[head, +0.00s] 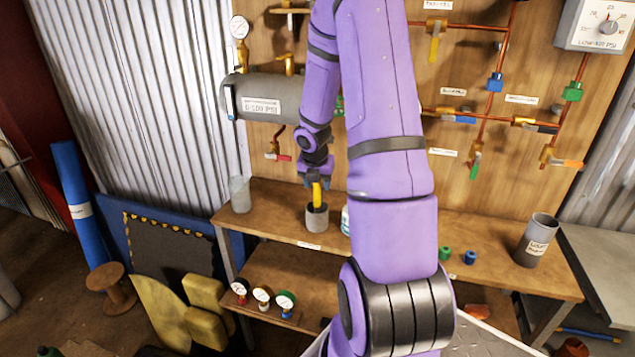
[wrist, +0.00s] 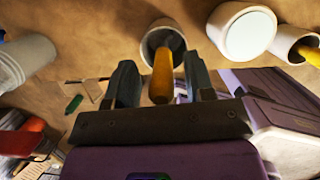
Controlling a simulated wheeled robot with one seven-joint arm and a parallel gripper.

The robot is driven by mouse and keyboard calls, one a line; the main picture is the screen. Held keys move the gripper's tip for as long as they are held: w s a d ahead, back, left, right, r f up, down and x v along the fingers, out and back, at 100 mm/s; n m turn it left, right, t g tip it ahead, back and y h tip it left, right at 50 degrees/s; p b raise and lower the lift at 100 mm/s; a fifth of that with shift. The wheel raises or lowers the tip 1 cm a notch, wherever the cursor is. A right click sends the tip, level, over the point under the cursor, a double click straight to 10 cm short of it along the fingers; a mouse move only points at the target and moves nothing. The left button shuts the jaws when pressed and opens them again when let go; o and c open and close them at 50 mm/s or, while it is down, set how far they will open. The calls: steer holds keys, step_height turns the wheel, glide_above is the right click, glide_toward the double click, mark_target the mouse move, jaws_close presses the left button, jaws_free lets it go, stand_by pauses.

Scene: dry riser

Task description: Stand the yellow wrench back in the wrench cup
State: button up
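The yellow wrench (head: 317,195) stands nearly upright, its lower end inside a short grey cup (head: 317,222) on the wooden bench. In the wrist view, the wrench handle (wrist: 162,78) points toward the camera, with the cup's rim (wrist: 146,45) around its far end. My gripper (head: 316,180) is just above the cup. In the wrist view my gripper's fingers (wrist: 160,82) are on both sides of the handle, with a visible gap on each side. The wrench's lower tip is hidden in the cup.
A clear cup (head: 240,195) stands left on the bench (head: 275,208). A white jar (wrist: 222,35) and another pale cup with a yellow item (wrist: 308,53) are right of the wrench in the wrist view. A labelled grey cup (head: 537,240) stands far right. Pipes and valves line the back board.

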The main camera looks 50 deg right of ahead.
steer(key=shift+r, duration=0.1)
steer(key=v, duration=1)
steer(key=shift+r, duration=0.3)
steer(key=shift+a, duration=0.2)
stand_by(0.6)
steer(key=s+a+r+m, duration=0.1)
steer(key=a+r+m, duration=0.5)
steer(key=a+r, duration=0.25)
steer(key=s+a+r+m+t+y, duration=0.1)
steer(key=s+a+r+m+t, duration=0.1)
steer(key=s+a+r+m, duration=0.3)
steer(key=s+a+r+m+t+y, duration=0.1)
steer(key=s+a+r+m, duration=0.4)
steer(key=s+a+m, duration=0.6)
steer(key=a+m, duration=0.1)
steer(key=a, duration=0.3)
steer(key=shift+s+r+t+y, duration=0.2)
steer(key=shift+s+t+y, duration=0.2)
steer(key=shift+a, duration=0.1)
